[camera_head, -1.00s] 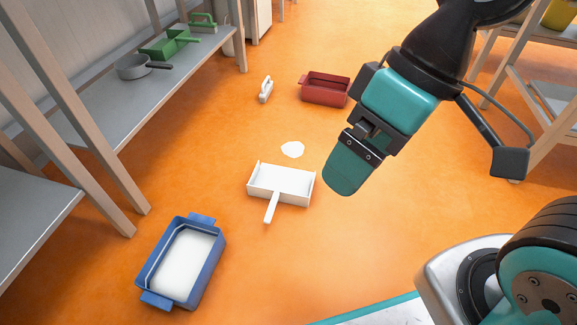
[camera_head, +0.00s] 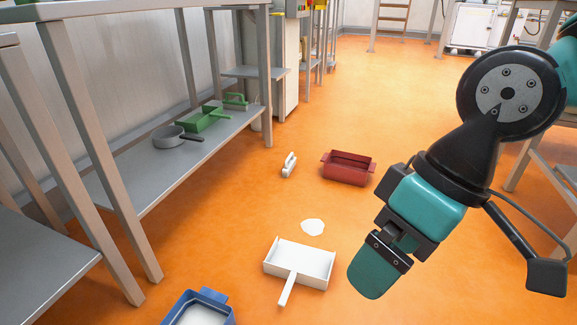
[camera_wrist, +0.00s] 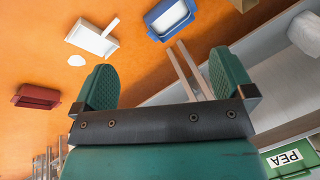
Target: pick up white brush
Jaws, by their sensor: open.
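A small white brush (camera_head: 289,164) lies on the orange floor in the head view, left of a dark red bin. My gripper (camera_head: 372,274) hangs well above the floor, to the right of and nearer than the brush, apart from it. In the wrist view my gripper (camera_wrist: 162,85) shows two green fingers spread wide with nothing between them. I cannot make out the brush in the wrist view.
A white dustpan (camera_head: 308,262) and a white spill (camera_head: 313,227) lie on the floor. The red bin (camera_head: 348,168) and a blue bin (camera_head: 200,308) stand nearby. Shelves with a grey pan (camera_head: 172,137) and a green dustpan (camera_head: 202,119) line the left. Floor beyond the brush is clear.

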